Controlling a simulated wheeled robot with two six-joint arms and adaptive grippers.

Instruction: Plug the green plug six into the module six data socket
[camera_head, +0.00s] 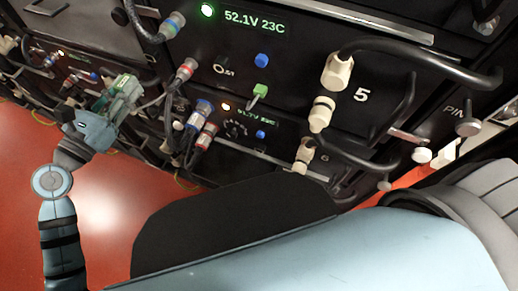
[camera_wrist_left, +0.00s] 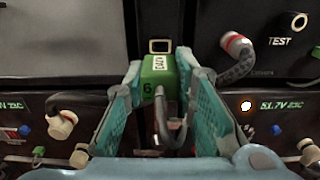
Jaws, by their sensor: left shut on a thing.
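My left gripper (camera_head: 120,95) is at the left in the head view, in front of the dark module panels. In the left wrist view, the gripper (camera_wrist_left: 165,85) is shut on the green plug (camera_wrist_left: 158,68), which is marked DATA and 6. The plug's grey cable (camera_wrist_left: 170,130) bends down between the fingers. A small rectangular socket (camera_wrist_left: 160,46) with a pale rim shows just beyond the plug's top edge; I cannot tell whether they touch or which module it belongs to. In the head view, the plug is a green patch between the fingers. My right gripper is not in view.
Module panel 5 (camera_head: 361,95) and the panel below it carry thick black cables, cream connectors (camera_head: 336,72) and lit displays. Red-banded connectors (camera_head: 204,136) and hanging cables crowd the space right of my left gripper. The red floor (camera_head: 110,215) is open below.

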